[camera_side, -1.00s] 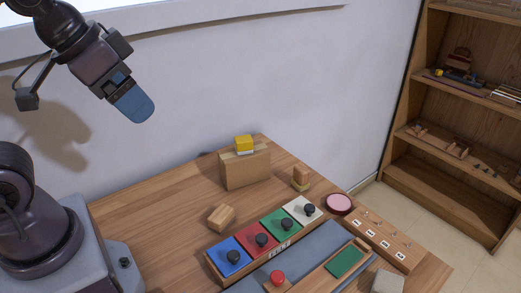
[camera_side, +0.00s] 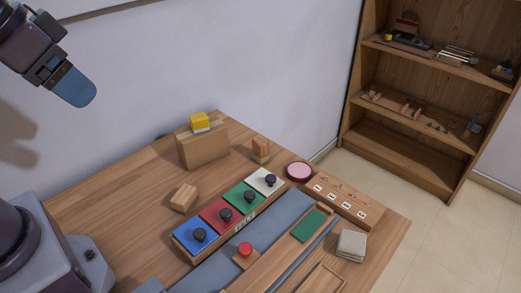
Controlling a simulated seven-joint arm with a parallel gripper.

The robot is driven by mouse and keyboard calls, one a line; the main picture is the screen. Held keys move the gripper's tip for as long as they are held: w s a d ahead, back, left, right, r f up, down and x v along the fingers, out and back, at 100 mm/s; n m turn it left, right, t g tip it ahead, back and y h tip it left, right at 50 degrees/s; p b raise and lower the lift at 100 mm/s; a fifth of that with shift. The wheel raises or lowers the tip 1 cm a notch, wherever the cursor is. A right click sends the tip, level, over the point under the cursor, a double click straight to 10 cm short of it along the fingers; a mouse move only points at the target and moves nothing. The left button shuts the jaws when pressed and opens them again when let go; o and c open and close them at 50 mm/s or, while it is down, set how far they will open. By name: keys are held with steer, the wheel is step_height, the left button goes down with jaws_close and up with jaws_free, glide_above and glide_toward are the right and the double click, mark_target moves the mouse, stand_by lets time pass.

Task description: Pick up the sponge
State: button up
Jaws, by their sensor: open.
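A small yellow block with a white lower part (camera_side: 200,122), which looks like the sponge, rests on top of an upright wooden box (camera_side: 204,147) at the back of the table. My gripper (camera_side: 76,87) is at the upper left, high above the table and well apart from the block. Its blue finger shows side-on, pointing down to the right. The jaws are open and nothing is seen between them.
Colored panels with black knobs (camera_side: 225,214) stand in front of the box. A wooden block (camera_side: 184,198), a small stacked block (camera_side: 261,150), a pink round dish (camera_side: 299,172) and grey square pads (camera_side: 351,245) lie around. The table's left part is clear.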

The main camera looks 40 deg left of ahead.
steer(key=n+t+h, duration=0.2)
steer(key=n+t, duration=1)
steer(key=n, duration=2.3)
glide_above(256, 145)
steer(key=f, duration=2.4)
steer(key=shift+w+a+f, duration=0.2)
steer(key=shift+f, duration=0.05)
steer(key=shift+d+f+m+h, duration=0.1)
steer(key=shift+f+m+h, duration=0.15)
steer(key=shift+m+h, duration=0.05)
step_height(256, 145, down, 7)
steer(key=shift+w+d+r, duration=0.15)
steer(key=shift+w+d, duration=0.05)
steer(key=shift+w, duration=1.25)
